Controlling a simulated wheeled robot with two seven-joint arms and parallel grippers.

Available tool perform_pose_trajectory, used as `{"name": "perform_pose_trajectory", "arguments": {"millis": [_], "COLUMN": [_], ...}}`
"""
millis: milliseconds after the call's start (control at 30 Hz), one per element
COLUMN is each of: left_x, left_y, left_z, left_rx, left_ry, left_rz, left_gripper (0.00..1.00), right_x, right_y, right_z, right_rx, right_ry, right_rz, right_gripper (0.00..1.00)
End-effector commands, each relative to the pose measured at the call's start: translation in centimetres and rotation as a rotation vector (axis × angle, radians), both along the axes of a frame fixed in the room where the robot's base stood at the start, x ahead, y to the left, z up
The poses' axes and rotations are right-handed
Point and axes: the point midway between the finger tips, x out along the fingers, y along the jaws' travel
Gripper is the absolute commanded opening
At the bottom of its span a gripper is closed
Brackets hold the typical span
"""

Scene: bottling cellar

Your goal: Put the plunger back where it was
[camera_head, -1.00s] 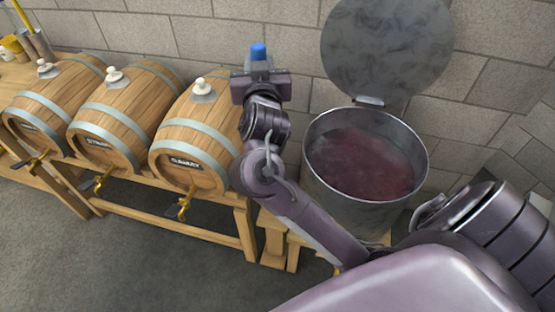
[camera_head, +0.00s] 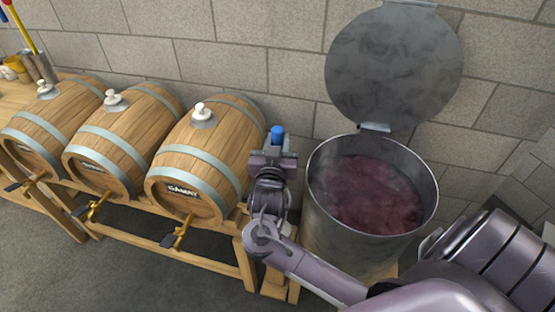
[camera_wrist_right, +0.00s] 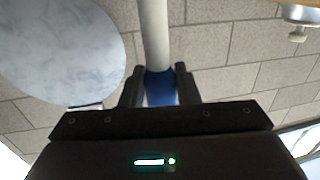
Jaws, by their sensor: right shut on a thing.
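My right gripper (camera_head: 275,152) is upright between the right barrel and the steel vat, in front of the wall. It is shut on the plunger, whose blue grip (camera_head: 277,135) sticks up just above the jaws. In the right wrist view the blue grip (camera_wrist_right: 160,87) sits between both fingers, and a pale shaft (camera_wrist_right: 154,35) runs from it out of the top of the picture. The plunger's far end is out of view there and hidden in the head view. My left gripper is not in view.
The open steel vat (camera_head: 318,214) holds dark red liquid, its round lid (camera_head: 394,65) raised against the wall. Barrels, the right one (camera_head: 207,150) among them, lie on a wooden rack (camera_head: 215,255) with taps in front. Poles (camera_head: 24,32) stand at the far left.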

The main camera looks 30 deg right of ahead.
Motion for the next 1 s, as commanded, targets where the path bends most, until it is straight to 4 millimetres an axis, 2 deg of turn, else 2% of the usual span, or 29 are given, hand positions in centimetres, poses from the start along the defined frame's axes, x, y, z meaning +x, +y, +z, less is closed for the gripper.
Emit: {"name": "perform_pose_trajectory", "arguments": {"millis": [100, 267, 500, 933, 967, 1000], "left_x": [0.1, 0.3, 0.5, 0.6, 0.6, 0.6], "left_y": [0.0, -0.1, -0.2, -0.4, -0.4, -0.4], "left_z": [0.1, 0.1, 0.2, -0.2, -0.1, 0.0], "left_rx": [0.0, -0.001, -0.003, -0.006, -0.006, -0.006], "left_ry": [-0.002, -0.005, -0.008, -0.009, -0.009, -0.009], "left_rz": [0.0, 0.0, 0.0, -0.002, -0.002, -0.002], "left_gripper": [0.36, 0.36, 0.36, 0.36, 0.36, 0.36], "right_x": [0.0, 0.0, 0.0, 0.0, 0.0, 0.0], "right_y": [0.0, 0.0, 0.0, 0.0, 0.0, 0.0], "right_z": [-1.6, -2.8, -5.8, -6.6, -6.6, -6.6], "right_rx": [-0.003, -0.001, -0.003, 0.0, 0.001, 0.001], "right_ry": [-0.002, -0.003, -0.003, -0.004, -0.001, -0.001], "right_rz": [0.0, 0.0, 0.0, 0.0, 0.001, 0.001], "right_gripper": [0.03, 0.03, 0.03, 0.03, 0.32, 0.38]}}
